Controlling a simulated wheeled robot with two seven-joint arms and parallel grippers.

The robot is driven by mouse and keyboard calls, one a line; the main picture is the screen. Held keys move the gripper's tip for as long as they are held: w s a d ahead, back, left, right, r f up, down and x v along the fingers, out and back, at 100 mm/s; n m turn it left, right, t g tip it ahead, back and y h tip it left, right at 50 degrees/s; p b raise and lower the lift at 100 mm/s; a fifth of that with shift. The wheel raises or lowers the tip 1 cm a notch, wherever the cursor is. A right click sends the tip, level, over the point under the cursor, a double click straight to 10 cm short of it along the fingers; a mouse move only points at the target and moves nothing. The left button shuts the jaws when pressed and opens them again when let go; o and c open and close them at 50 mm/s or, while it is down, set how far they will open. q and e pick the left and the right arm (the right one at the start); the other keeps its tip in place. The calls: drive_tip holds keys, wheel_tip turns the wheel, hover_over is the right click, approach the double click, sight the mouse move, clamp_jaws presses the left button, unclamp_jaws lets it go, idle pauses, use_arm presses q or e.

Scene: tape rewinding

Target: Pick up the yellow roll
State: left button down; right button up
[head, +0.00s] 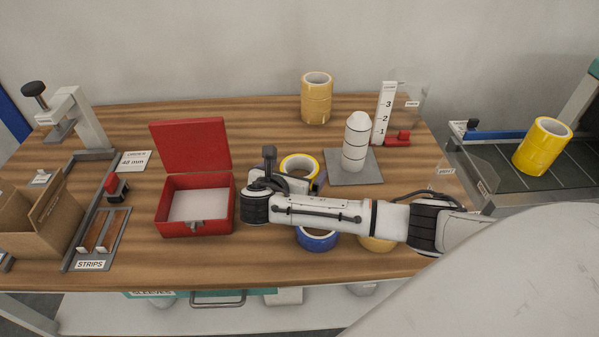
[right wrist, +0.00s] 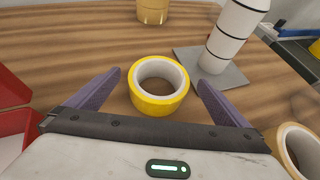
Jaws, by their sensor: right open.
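The yellow roll (head: 299,160) lies flat on the wooden table, partly hidden behind my right arm in the head view. In the right wrist view the yellow roll (right wrist: 160,105) sits between the two purple fingers, its white inner core showing. My right gripper (right wrist: 159,78) is open around it, with a small gap visible on each side. Its grip is empty. In the head view my right gripper (head: 296,175) is mostly covered by its own wrist. My left gripper is not in view.
A blue roll (head: 317,241) and a tan-yellow roll (head: 378,244) lie in front, partly hidden by my arm. A white banded bottle (head: 356,142) stands on a grey plate (head: 367,176) at right. An open red box (head: 194,225) is at left. Stacked yellow rolls (head: 316,100) stand behind.

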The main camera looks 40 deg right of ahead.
drive_tip(key=shift+w+d+f, duration=0.2)
drive_tip(key=shift+w+d, duration=0.05)
drive_tip(key=shift+d, duration=0.05)
drive_tip(key=c, duration=1.2)
drive_tip(key=shift+r, duration=0.15)
